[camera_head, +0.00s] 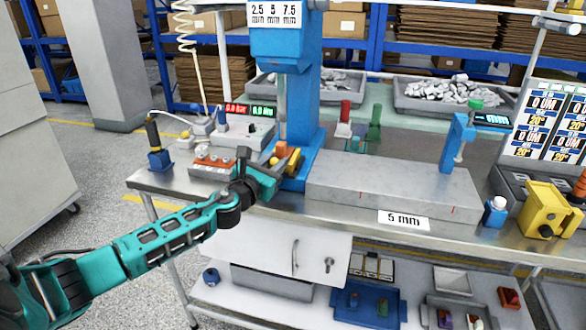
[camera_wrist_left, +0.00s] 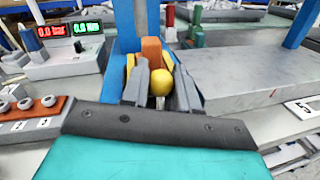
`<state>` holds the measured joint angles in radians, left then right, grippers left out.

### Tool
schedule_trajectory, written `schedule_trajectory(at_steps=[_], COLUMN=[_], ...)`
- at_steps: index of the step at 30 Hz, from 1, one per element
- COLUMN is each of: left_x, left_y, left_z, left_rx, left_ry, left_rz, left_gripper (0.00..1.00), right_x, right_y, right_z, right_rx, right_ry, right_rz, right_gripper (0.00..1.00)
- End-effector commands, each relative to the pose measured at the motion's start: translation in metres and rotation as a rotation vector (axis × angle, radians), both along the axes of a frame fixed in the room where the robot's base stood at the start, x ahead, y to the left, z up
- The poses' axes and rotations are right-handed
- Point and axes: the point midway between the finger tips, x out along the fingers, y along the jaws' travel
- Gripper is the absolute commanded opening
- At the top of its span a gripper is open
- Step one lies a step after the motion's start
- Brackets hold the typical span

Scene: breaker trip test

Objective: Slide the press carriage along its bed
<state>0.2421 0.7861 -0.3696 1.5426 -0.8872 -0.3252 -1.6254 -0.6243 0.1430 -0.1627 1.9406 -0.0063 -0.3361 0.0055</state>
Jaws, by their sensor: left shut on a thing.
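A tall blue press column (camera_head: 303,105) stands on the bench beside a long grey bed-like block (camera_head: 392,184). At its foot are a yellow part and an orange block (camera_head: 282,149). The orange block (camera_wrist_left: 151,50) also shows in the left wrist view, with a round yellow knob (camera_wrist_left: 161,84) in front of it. My left gripper (camera_head: 281,165) is at the column's foot, shut on the yellow knob, with one finger on each side. I cannot tell which part is the carriage. My right gripper is in neither view.
A control box with red and green displays (camera_head: 243,129) and a button strip (camera_head: 213,162) stand left of my gripper. A blue gauge stand (camera_head: 457,142) is behind the block at the right. A yellow fixture (camera_head: 545,210) is at the far right. A "5 mm" label (camera_head: 404,221) is on the front.

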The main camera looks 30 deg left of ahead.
Motion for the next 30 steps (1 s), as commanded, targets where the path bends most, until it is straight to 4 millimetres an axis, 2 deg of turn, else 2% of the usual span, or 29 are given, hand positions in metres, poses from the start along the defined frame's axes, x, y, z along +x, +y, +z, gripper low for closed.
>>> schedule_trajectory(at_steps=[6, 17, 18, 24, 30], left_x=[-0.003, -0.004, -0.004, -0.004, -0.004], left_y=[0.011, 0.014, 0.014, 0.013, 0.012], left_z=[-0.001, -0.001, -0.001, -0.001, 0.0], left_rx=[-0.001, 0.001, 0.001, 0.001, 0.0], left_ry=[0.001, 0.002, 0.002, 0.001, 0.001], left_rz=[-0.001, 0.005, 0.005, 0.004, 0.001], left_gripper=[0.0, 0.0, 0.33, 0.52, 0.52], right_x=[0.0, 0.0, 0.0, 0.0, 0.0], right_y=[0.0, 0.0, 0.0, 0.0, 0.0], right_z=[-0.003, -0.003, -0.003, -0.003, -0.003], right_rx=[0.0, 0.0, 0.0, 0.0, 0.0], right_ry=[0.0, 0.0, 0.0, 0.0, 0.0], right_rz=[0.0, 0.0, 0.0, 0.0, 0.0], right_gripper=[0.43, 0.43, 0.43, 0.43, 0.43])
